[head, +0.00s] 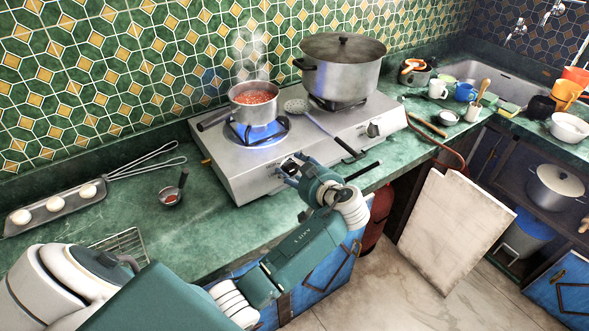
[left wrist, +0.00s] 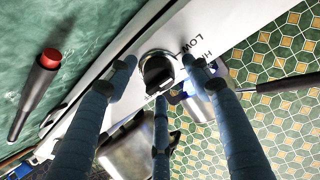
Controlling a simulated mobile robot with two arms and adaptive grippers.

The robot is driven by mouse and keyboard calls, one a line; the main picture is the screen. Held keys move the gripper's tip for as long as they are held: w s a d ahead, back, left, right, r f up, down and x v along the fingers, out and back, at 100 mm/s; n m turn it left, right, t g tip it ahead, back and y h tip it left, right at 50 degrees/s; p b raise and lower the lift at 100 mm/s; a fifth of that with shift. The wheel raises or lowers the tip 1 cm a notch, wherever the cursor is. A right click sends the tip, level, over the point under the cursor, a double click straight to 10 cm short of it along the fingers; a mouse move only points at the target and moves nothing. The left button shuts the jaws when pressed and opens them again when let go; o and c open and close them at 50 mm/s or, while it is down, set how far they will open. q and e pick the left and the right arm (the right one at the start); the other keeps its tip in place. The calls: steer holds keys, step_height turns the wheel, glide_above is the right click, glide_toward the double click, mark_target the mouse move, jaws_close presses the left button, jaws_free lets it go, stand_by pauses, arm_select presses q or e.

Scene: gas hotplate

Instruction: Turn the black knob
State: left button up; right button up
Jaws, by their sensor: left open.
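The silver gas hotplate (head: 228,160) stands on the green counter. Its left burner shows a blue flame under a small pan of red food (head: 254,103). The black knob (left wrist: 157,68) is on the hotplate's front panel, near the "LOW" and "HI" marks. In the head view my left gripper (head: 294,170) is in front of the left part of the panel and partly covers this knob. In the left wrist view the fingers of my left gripper (left wrist: 158,78) are spread around the knob, open; I cannot tell whether they touch it. My right gripper is out of view.
A second knob (head: 374,130) is farther right on the panel. A large lidded pot (head: 342,75) stands on the right burner, with a skimmer (head: 315,120) between the pans. A black lighter-like object with a red end (left wrist: 37,88) lies on the counter near my gripper.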

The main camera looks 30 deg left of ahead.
arm_select(q)
steer(key=c, duration=1.1)
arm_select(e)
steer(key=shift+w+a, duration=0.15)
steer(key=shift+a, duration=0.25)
arm_select(q)
steer(key=shift+c, duration=0.2)
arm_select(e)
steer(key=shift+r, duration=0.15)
